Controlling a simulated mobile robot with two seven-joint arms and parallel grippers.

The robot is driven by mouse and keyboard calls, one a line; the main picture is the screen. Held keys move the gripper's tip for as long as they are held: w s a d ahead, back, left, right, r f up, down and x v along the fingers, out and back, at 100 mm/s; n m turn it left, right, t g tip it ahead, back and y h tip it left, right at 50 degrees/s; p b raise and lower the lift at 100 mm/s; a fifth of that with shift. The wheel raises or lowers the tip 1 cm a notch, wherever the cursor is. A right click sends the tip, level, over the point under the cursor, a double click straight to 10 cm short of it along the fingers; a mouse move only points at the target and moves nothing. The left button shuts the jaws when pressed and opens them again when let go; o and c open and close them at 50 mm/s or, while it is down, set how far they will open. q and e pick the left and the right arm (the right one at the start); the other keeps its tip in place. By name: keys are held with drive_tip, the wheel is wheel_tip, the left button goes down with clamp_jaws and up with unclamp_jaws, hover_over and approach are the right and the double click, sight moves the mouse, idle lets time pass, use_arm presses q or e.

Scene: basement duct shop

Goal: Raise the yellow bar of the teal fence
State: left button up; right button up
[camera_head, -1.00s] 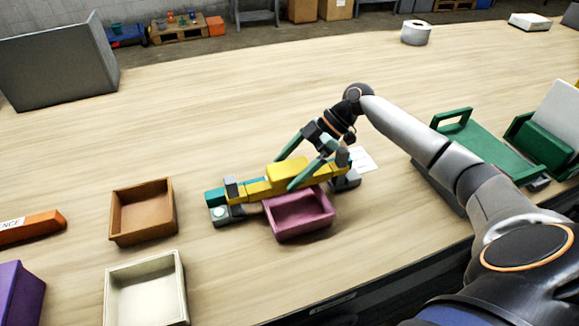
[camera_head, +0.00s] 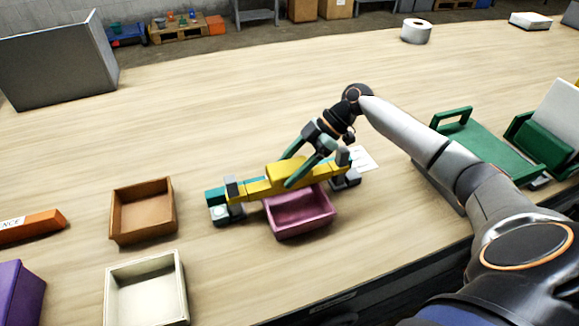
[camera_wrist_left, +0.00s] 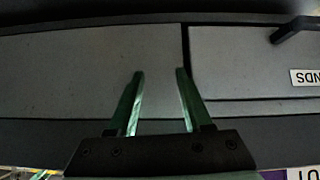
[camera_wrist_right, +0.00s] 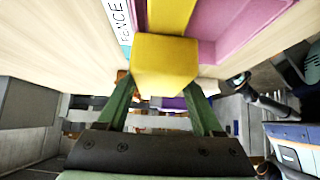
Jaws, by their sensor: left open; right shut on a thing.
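The teal fence (camera_head: 214,197) lies on the table, with grey end blocks and most of its teal body hidden. The yellow bar (camera_head: 252,189) runs along it, with a raised yellow block in its middle. My right gripper (camera_head: 288,170) is shut on that block, its fingers on either side. In the right wrist view the yellow block (camera_wrist_right: 165,62) sits between the fingertips. I cannot tell any gap under the bar. My left gripper (camera_wrist_left: 160,75) is open and empty before grey panels, outside the head view.
A pink bin (camera_head: 300,222) stands against the bar's near side. A brown bin (camera_head: 115,226) and a cream bin (camera_head: 110,292) are at left. A white card (camera_head: 364,160) lies behind the right end. A green tray (camera_head: 485,150) stands at right. The table's far middle is clear.

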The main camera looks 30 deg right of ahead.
clamp_jaws()
wheel_tip(320, 180, up, 4)
drive_tip(key=p, duration=0.3)
drive_tip(key=shift+r, duration=0.2)
drive_tip(key=shift+w, duration=0.1)
drive_tip(key=o, duration=1.3)
unclamp_jaws()
drive_tip(key=shift+f, duration=0.1)
drive_tip(key=shift+c, duration=0.2)
